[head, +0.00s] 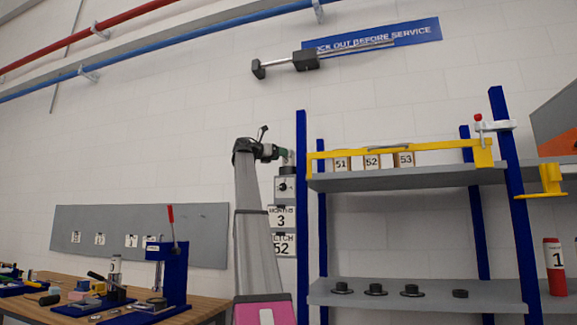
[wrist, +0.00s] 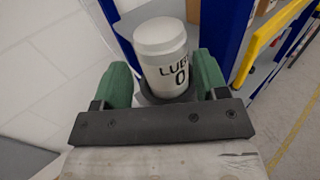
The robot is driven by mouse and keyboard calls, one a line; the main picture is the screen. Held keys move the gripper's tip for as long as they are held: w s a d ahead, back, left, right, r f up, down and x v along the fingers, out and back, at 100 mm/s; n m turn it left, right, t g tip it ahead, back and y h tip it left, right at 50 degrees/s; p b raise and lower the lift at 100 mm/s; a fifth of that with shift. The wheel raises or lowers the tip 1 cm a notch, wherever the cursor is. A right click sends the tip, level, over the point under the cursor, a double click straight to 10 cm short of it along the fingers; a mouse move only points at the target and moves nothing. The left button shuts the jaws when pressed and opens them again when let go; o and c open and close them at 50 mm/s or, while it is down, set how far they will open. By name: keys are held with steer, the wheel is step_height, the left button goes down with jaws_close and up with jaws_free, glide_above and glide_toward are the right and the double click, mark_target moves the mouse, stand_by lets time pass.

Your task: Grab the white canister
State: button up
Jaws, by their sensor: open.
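The white canister (wrist: 163,62), marked "LUBE 0", stands upright in the middle of the wrist view. It has a pale lid, and its base sits in or on a dark round holder (wrist: 149,97). My gripper (wrist: 161,66) is open, with one green finger on each side of the canister. I cannot tell whether either finger touches it. In the head view, my gripper (head: 283,153) is small, beside the left blue post of the rack and above a grey box with a knob (head: 286,188). The canister is too small to make out clearly there.
The blue-posted rack (head: 301,215) stands close to the right of my gripper. A yellow bar (head: 440,149) runs along its upper shelf, with boxes numbered 51, 52 and 53 (head: 405,160) behind it. A workbench (head: 205,308) with a blue press (head: 172,275) is at lower left.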

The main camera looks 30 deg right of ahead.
steer(key=shift+d, duration=2.6)
steer(key=c, duration=0.6)
